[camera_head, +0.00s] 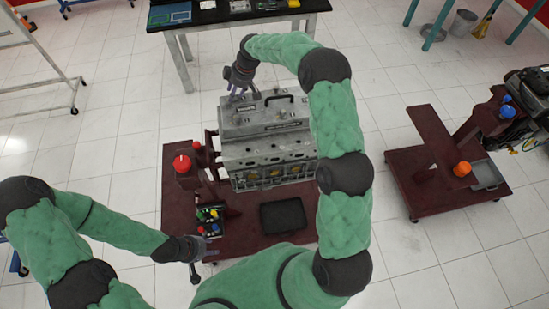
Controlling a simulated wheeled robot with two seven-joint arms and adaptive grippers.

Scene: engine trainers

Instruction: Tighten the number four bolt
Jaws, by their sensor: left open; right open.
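A grey engine block (262,160) stands on a dark red trolley (240,238) in the middle of the head view. Its top part carries a cover with a dark handle. My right gripper (237,93) is open over the far left end of the engine's top; I cannot tell whether it touches it. My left gripper (195,272) is open and low, at the trolley's near left edge, apart from the engine. The separate bolts and their numbers are too small to make out, and I see no bolt in either gripper.
A tray of small coloured parts (210,216) and a black tray (283,216) lie on the trolley's near side. A red round object (182,164) stands at its left. A second trolley (436,190) is at right and a black-topped table (225,14) behind. Tiled floor is clear between.

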